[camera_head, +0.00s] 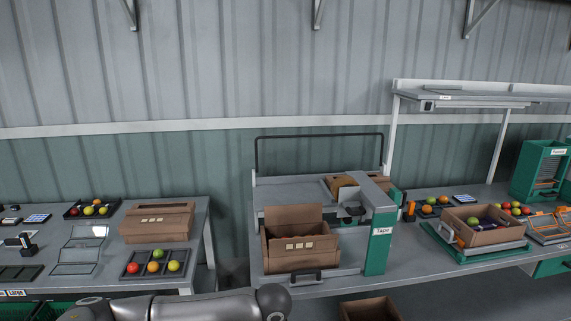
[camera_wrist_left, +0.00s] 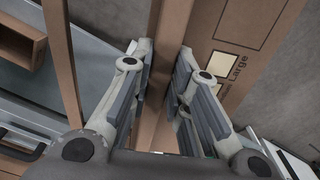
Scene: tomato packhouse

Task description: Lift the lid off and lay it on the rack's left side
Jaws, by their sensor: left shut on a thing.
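In the left wrist view my left gripper (camera_wrist_left: 160,100) has its fingers on both sides of a brown cardboard piece (camera_wrist_left: 165,55) and is shut on it. A cardboard panel marked "Large" (camera_wrist_left: 222,50), with pale squares, is just to the right. I cannot tell whether the held piece is the lid. In the head view my left arm crosses the bottom edge; its gripper does not show. A cardboard box (camera_head: 300,256) with a raised back flap stands on the tape station (camera_head: 333,268). A closed-looking box (camera_head: 155,224) stands on the left table. No rack is clearly identifiable. My right gripper is out of view.
On the left table are a tray of tomatoes (camera_head: 134,274) and a clear-panelled stand (camera_head: 80,248). The green tape unit (camera_head: 378,240) rises right of the open box. On the right bench is another open box (camera_head: 482,237). A carton (camera_head: 370,309) sits low in front.

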